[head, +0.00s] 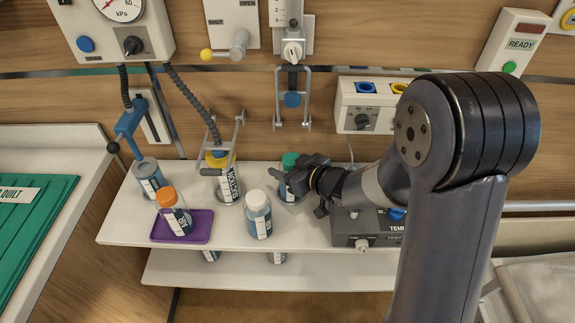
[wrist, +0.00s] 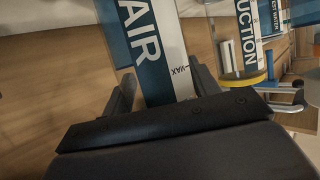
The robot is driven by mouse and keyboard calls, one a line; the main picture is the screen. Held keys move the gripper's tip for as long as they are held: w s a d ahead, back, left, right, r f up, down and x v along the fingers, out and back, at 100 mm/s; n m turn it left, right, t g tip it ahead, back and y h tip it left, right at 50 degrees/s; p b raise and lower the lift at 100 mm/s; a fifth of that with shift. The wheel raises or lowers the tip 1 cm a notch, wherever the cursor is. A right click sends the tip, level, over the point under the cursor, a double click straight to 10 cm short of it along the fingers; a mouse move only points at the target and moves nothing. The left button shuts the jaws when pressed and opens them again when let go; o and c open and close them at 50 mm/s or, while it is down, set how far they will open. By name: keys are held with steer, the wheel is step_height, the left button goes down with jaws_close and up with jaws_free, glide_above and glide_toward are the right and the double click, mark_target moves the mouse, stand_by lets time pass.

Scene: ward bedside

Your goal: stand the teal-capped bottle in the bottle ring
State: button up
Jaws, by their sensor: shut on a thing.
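The teal-capped bottle (head: 290,160) is upright near the back of the white shelf; my gripper hides part of it. My gripper (head: 291,182) is shut around its body from the right. In the wrist view the bottle's blue and white AIR label (wrist: 150,45) shows between the fingers (wrist: 160,92). I cannot tell whether its base touches the shelf. A metal wire holder with a blue knob (head: 292,99), seemingly the bottle ring, hangs empty on the wall rail behind and above the bottle.
A yellow-capped SUCTION bottle (head: 229,184) stands left in another holder. A white-capped bottle (head: 258,215) is in front, an orange-capped one (head: 174,212) on a purple tray (head: 160,234), a grey canister (head: 148,176) far left. A control box (head: 352,225) sits right.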

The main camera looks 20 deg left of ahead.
steer(key=shift+f, duration=0.1)
stand_by(0.3)
steer(key=o, duration=1.2)
step_height(320, 180, up, 10)
steer(key=shift+r+p, duration=0.1)
steer(key=shift+p, duration=1.1)
step_height(320, 180, down, 10)
steer(key=b, duration=0.2)
steer(key=shift+f+b, duration=0.2)
steer(key=shift+b, duration=0.15)
steer(key=shift+r, duration=0.25)
